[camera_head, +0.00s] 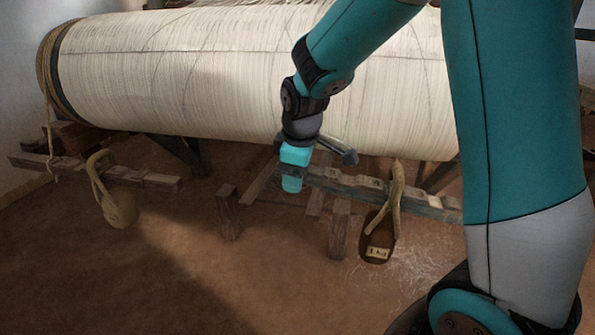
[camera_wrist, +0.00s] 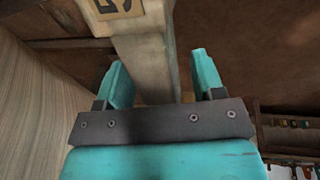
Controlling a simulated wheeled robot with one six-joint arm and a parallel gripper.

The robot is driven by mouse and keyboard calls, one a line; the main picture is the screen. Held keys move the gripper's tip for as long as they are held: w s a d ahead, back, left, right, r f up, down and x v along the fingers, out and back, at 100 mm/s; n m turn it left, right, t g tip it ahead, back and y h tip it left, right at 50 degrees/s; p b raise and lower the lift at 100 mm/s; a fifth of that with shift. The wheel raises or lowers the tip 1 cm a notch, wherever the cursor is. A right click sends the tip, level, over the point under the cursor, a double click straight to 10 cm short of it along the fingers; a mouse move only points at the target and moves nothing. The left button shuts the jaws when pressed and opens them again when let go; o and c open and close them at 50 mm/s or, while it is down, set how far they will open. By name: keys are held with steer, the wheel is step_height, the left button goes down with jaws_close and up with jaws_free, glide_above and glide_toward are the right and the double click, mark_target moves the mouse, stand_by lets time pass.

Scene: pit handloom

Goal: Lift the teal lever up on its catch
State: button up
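A long notched wooden lever with worn blue-teal paint on its side (camera_head: 430,204) runs under the big roll, from my gripper to the right, behind my arm. My gripper (camera_head: 291,186) points down at its left end. In the wrist view my gripper (camera_wrist: 163,72) is open, with one teal finger on each side of a pale wooden bar (camera_wrist: 148,60). The left finger is close to the bar; a gap shows at the right finger. I cannot tell whether either touches. A tan plate with a dark mark (camera_wrist: 113,8) sits at the top. The catch is not clearly visible.
A large roll of pale warp thread (camera_head: 200,75) fills the back. A second notched bar (camera_head: 100,174) with a hanging weight (camera_head: 119,208) is at left. A dark weight (camera_head: 376,251) hangs from rope at right. Short posts (camera_head: 228,212) stand nearby. The front floor is clear.

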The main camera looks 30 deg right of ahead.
steer(key=shift+r, duration=0.1)
steer(key=p+v, duration=0.6)
steer(key=v, duration=1.1)
steer(key=shift+w+r, duration=0.1)
steer(key=s+a+f+m+g+y+p, duration=0.1)
steer(key=s+a+y, duration=0.1)
steer(key=s+a, duration=0.7)
steer(key=s+a+f+g+y+p, duration=0.1)
steer(key=s+a+g+y, duration=0.15)
steer(key=s+a, duration=0.65)
step_height(320, 180, up, 25)
steer(key=d+p, duration=0.1)
steer(key=p, duration=2.4)
steer(key=shift+s+d+r+t+p, duration=0.2)
steer(key=shift+s+t+p, duration=0.15)
steer(key=shift+s, duration=0.15)
